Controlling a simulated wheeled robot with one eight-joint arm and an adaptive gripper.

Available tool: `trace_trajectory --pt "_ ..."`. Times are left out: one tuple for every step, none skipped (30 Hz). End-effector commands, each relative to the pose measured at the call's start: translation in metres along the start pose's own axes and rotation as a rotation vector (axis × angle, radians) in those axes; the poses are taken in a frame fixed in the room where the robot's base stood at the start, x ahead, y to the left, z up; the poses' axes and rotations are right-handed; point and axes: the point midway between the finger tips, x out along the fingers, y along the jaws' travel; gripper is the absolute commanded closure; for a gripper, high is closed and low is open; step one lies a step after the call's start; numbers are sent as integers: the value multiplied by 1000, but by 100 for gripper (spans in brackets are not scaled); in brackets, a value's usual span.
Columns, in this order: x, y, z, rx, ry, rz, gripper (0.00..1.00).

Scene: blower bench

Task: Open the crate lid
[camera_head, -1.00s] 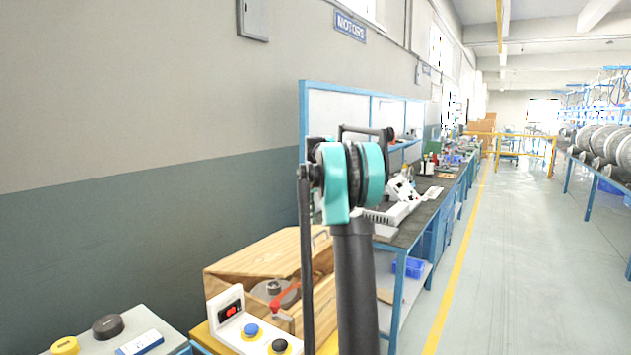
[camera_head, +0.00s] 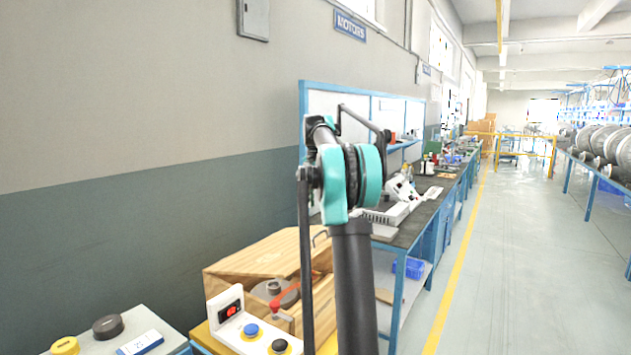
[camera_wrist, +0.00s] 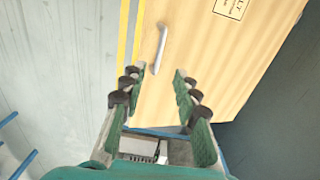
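A wooden crate (camera_head: 222,285) stands at the lower middle of the head view, partly hidden by my arm. Its wooden lid (camera_head: 262,256) slopes above the box, and a grey round part shows in the gap below it. A handle (camera_head: 321,237) shows at the lid's right end. In the wrist view a wooden panel, apparently the lid (camera_wrist: 205,75), fills the upper middle, with a printed label and a pale metal handle (camera_wrist: 161,48). My gripper (camera_wrist: 155,75) is open and empty. The handle appears just beyond its fingertips, not between them. The head view does not show the fingers.
A white control box (camera_head: 232,325) with a red switch and blue and black buttons stands in front of the crate. A grey cabinet (camera_head: 95,340) with yellow and black knobs is at lower left. A blue-framed workbench (camera_head: 408,235) runs behind, with open floor right.

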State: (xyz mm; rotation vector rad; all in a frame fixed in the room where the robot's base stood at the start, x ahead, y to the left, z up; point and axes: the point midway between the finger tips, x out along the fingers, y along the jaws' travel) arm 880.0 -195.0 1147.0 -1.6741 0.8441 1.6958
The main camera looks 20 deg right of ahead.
Motion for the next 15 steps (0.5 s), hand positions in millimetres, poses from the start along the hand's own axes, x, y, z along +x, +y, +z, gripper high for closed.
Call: trace_trajectory --pt "-3 0 0 0 0 0 69" --pt "-5 0 0 0 0 0 69" --pt "-8 -1 0 0 0 0 69" --pt "-10 -1 0 0 0 0 69" --pt "-12 -1 0 0 0 0 69" --pt "-14 -1 0 0 0 0 69" --pt "-16 -1 0 0 0 0 69" --pt "-18 -1 0 0 0 0 69" --pt "-20 -1 0 0 0 0 69" --pt "-22 -2 0 0 0 0 69" --pt "-24 -2 0 0 0 0 69" --pt "-27 -2 0 0 0 0 69" --pt "-29 -2 0 0 0 0 69" --pt "-31 -2 0 0 0 0 69" --pt "-33 -2 0 0 0 0 69"
